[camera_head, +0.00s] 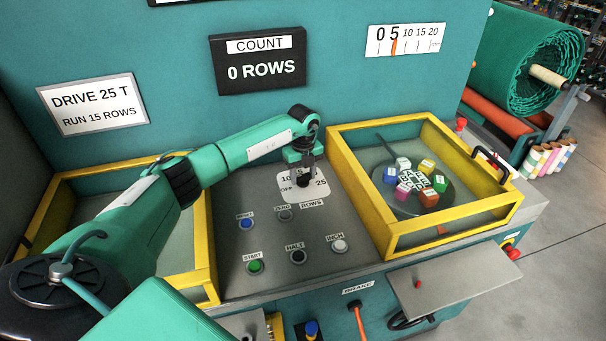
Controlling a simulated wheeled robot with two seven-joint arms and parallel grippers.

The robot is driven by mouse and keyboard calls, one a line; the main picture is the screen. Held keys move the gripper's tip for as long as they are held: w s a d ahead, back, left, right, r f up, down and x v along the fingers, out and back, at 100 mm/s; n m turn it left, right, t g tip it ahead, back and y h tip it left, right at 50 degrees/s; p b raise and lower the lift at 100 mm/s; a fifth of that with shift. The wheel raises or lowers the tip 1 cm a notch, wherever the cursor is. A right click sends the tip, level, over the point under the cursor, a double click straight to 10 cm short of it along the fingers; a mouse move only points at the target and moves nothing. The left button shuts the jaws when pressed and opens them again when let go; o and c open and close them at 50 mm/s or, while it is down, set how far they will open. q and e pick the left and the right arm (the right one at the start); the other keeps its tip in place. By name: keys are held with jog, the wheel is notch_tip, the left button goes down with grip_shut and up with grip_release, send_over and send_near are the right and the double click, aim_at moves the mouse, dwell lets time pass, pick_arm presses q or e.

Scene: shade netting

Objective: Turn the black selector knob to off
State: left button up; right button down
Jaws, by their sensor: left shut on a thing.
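The black selector knob (304,181) sits on a white dial plate (309,195) at the back of the grey panel. The plate carries the marks OFF, 10 and 25. My left gripper (303,174) comes down on the knob from above and is shut on it. The gripper hides most of the knob, so I cannot tell which mark it points at. My right gripper is not in view.
Blue, grey, green, black and white buttons lie in front of the dial, among them START (255,266) and HALT (297,257). A yellow-framed guard (385,243) encloses colored blocks at right; another yellow frame (205,245) stands at left. The count display (259,61) reads 0 ROWS.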

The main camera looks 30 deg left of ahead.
aim_at(303, 175)
pick_arm(q)
jog(key=shift+o, duration=0.2)
dwell(0.3)
jog(key=o, duration=1)
jog(key=shift+c, duration=0.2)
notch_tip(303, 175, up, 7)
jog(key=shift+r+b, duration=0.1)
jog(key=shift+b, duration=1.05)
jog(key=shift+r, duration=0.2)
jog(key=shift+f, duration=0.1)
